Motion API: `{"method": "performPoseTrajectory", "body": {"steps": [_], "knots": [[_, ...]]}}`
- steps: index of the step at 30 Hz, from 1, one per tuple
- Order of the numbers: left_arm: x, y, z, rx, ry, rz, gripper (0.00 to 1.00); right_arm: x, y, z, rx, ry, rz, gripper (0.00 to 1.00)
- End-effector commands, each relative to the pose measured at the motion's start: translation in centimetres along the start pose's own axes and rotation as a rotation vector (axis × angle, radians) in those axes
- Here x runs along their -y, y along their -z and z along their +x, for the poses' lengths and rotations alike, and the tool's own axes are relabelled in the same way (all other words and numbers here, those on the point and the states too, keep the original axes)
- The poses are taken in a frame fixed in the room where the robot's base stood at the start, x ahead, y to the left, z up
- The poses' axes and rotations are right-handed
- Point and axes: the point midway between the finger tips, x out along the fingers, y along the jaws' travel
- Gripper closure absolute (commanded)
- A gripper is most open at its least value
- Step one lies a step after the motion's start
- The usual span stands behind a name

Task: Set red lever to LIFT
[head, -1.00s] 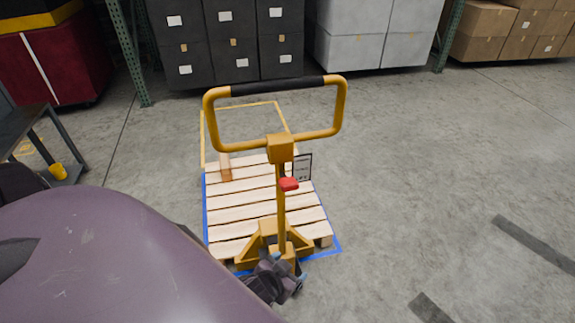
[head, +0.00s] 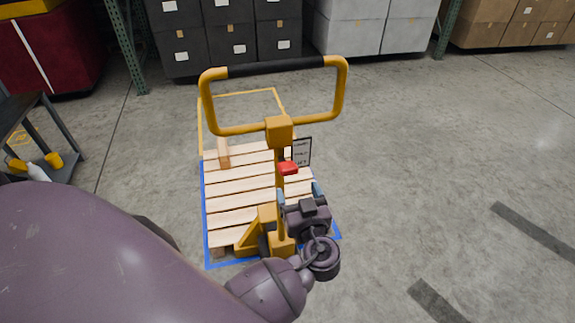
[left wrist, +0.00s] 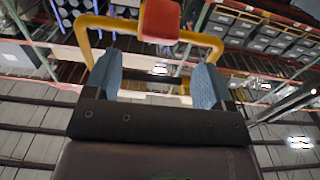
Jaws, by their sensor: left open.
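The red lever (head: 288,168) sticks out from the yellow post of the pallet jack, below the loop handle (head: 340,100). A small sign (head: 302,152) with a few lines of text stands right beside it; I cannot read the words for certain. My left gripper (head: 300,192) is just below the lever, in front of the post, open and empty. In the left wrist view the red lever (left wrist: 160,20) shows at the top, beyond and between the blue fingertips (left wrist: 158,75), apart from them. My right gripper is not in view.
The pallet jack's yellow base (head: 272,238) stands at a wooden pallet (head: 235,200) inside blue floor tape. A dark cart (head: 40,125) with yellow cups stands at the left. Stacked dark totes (head: 185,45) line the back. The floor at the right is clear.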

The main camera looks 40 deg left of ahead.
Motion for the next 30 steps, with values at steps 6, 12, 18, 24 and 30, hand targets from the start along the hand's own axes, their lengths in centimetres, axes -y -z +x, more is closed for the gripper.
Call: {"method": "performPoseTrajectory", "body": {"steps": [6,12,18,24,30], "knots": [[0.0,0.3,3.7,-0.003,0.000,0.004,0.23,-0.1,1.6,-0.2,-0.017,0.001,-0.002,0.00],[0.0,0.2,6.9,-0.001,0.000,0.005,0.23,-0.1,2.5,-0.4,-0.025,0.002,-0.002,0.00],[0.0,0.1,9.0,0.001,-0.002,0.004,0.23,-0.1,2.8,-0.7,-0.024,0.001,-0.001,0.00],[0.0,0.0,9.8,0.002,-0.001,0.004,0.23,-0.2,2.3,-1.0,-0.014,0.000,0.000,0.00],[0.0,-0.1,9.8,0.003,-0.001,0.003,0.23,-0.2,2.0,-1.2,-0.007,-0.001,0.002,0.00]]}}
